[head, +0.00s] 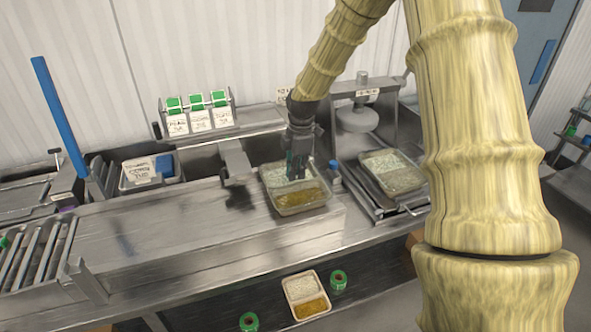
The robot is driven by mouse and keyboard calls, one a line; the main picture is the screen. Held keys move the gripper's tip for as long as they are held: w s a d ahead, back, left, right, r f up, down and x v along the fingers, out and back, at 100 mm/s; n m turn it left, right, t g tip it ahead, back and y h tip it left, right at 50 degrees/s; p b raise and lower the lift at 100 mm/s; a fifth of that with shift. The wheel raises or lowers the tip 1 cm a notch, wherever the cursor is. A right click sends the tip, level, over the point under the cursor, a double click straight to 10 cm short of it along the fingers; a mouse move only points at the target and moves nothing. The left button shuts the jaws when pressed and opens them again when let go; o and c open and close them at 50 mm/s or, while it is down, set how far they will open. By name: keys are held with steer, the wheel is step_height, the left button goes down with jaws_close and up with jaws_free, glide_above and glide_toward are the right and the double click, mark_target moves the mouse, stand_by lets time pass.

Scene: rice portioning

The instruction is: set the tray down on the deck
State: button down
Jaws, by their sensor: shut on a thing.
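The tray (305,209) is a pale two-compartment tray in the middle of the head view. Its back part holds whitish rice and its front part holds yellow-brown food. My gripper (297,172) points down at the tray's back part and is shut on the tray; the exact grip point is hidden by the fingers. The deck (175,228) is the long bare steel surface running left from the tray. The tray is over or on the deck's right end; I cannot tell whether its underside touches the steel.
A steel bracket (235,160) stands just left of the tray. A press-like machine (358,118) and another filled tray (414,184) are at right. A rack with green-topped cards (199,121) stands behind. A slotted rack (35,258) is at left. The deck's middle is clear.

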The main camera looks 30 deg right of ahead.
steer(key=c, duration=1)
jaws_free()
steer(key=shift+o, duration=0.2)
steer(key=shift+r, duration=0.15)
steer(key=shift+r+p, duration=2.95)
steer(key=shift+r, duration=0.95)
